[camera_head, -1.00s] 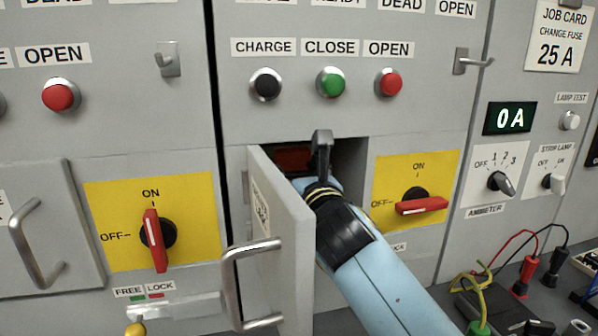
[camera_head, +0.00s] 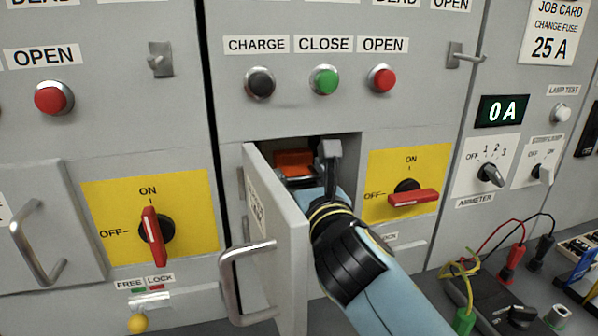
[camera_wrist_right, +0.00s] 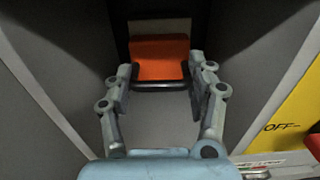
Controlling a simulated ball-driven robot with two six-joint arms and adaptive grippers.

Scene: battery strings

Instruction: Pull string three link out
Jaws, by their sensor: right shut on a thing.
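The link is an orange block (camera_head: 295,160) with a dark bar handle, inside the open compartment in the head view. In the right wrist view the orange block (camera_wrist_right: 160,57) is straight ahead, with the bar (camera_wrist_right: 160,86) across its front. My right gripper (camera_head: 318,172) reaches into the compartment opening, and its fingers are shut on the bar's two ends. Part of the link is hidden behind my gripper and the door in the head view. My left gripper is not in view.
The compartment's grey door (camera_head: 283,220) stands open just left of my right arm, its metal handle (camera_head: 248,282) facing out. A red rotary switch (camera_head: 414,197) on a yellow plate is close on the right. Test leads and a meter lie on the shelf at lower right.

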